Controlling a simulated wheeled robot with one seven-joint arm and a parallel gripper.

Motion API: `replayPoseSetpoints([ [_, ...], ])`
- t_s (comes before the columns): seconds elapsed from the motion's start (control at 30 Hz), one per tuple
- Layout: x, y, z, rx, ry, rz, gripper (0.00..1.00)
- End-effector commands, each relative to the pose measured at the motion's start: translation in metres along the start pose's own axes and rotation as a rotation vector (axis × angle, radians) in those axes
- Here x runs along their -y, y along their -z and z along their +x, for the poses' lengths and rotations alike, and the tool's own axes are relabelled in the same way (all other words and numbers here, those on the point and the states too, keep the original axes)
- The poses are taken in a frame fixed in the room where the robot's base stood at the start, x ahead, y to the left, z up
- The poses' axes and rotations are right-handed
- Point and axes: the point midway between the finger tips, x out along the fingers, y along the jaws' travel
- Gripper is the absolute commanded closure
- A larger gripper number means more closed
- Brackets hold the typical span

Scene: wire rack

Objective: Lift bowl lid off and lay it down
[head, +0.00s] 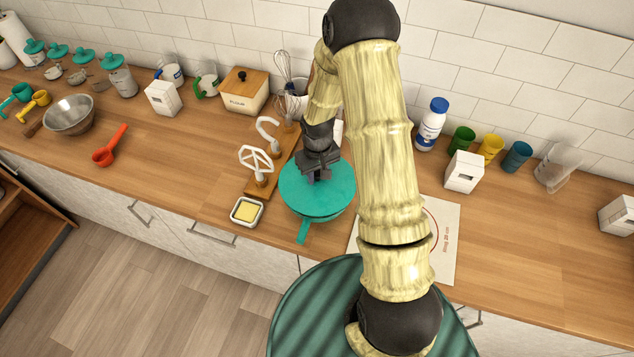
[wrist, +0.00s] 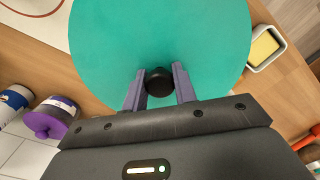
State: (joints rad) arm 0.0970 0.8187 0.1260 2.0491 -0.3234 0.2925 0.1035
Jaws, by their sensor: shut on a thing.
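The teal bowl lid (head: 317,192) is a flat disc on the teal bowl (head: 304,230), whose handle and a strip of side show below the lid's front edge. I cannot tell whether the lid rests on the rim or is slightly raised. My gripper (head: 315,176) is over the lid, pointing down. In the wrist view the lid (wrist: 160,45) fills the upper middle, and its black knob (wrist: 159,82) is between the two fingers of my gripper (wrist: 159,90), which are shut on it. Most of the bowl is hidden under the lid.
A butter dish (head: 246,211) stands close left of the bowl. A wooden board with mixer attachments (head: 257,187) is behind it. A printed mat (head: 446,222) lies to the right, partly behind my arm. Counter (head: 170,165) is clear at left, between the red scoop and the board.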

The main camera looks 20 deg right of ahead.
Motion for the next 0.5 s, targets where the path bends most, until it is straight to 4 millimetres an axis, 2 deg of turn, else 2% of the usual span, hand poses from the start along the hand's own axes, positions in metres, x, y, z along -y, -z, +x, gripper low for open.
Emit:
replayPoseSetpoints([
  [0.5,0.0,0.0,-0.032,-0.002,0.0,0.0,1.0],
])
